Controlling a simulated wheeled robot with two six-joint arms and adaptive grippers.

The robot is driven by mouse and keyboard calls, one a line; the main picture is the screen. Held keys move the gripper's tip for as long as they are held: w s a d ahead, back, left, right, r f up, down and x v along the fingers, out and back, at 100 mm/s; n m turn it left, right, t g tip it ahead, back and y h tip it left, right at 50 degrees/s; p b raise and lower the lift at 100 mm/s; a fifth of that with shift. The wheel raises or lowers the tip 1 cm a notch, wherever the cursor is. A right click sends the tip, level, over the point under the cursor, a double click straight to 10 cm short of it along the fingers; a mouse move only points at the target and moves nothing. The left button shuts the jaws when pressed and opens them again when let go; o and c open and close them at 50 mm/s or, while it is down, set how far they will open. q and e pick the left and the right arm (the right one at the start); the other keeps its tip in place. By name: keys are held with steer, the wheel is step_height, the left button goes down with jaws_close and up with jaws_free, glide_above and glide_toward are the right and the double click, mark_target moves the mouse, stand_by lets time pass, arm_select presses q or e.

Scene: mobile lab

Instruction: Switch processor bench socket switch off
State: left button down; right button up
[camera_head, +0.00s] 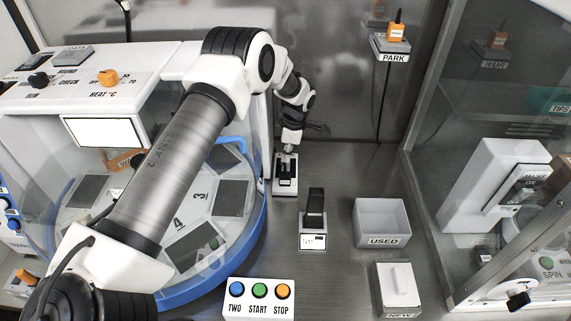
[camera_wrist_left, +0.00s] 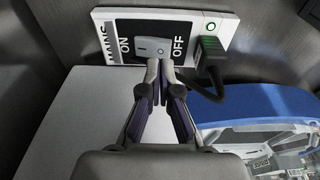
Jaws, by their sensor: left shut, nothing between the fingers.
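In the left wrist view, the mains socket panel (camera_wrist_left: 105,32) is white and black, with ON lettered on the left and OFF on the right. Its pale rocker switch (camera_wrist_left: 161,47) lies between the two words. Which side is pressed in, I cannot tell. A black plug (camera_wrist_left: 210,55) with a green light above it is at the panel's right. My left gripper (camera_wrist_left: 160,65) is shut and empty, its tips just in front of the rocker's lower edge; contact is unclear. In the head view the left gripper (camera_head: 289,149) is small, above a black-and-white unit (camera_head: 286,187). My right gripper is not seen.
The round processor with its blue rim (camera_head: 255,226) stands left, under my left arm. A button box (camera_head: 259,298), a labelled black holder (camera_head: 313,220), the USED bin (camera_head: 382,240) and the NEW box (camera_head: 397,305) stand on the bench. A glass-sided enclosure is at right.

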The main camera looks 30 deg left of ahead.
arm_select(q)
steer(key=shift+f+b, duration=0.75)
steer(key=shift+f, duration=0.7)
stand_by(0.4)
steer(key=shift+r, duration=0.1)
step_height(320, 180, up, 7)
steer(key=p, duration=0.5)
stand_by(0.4)
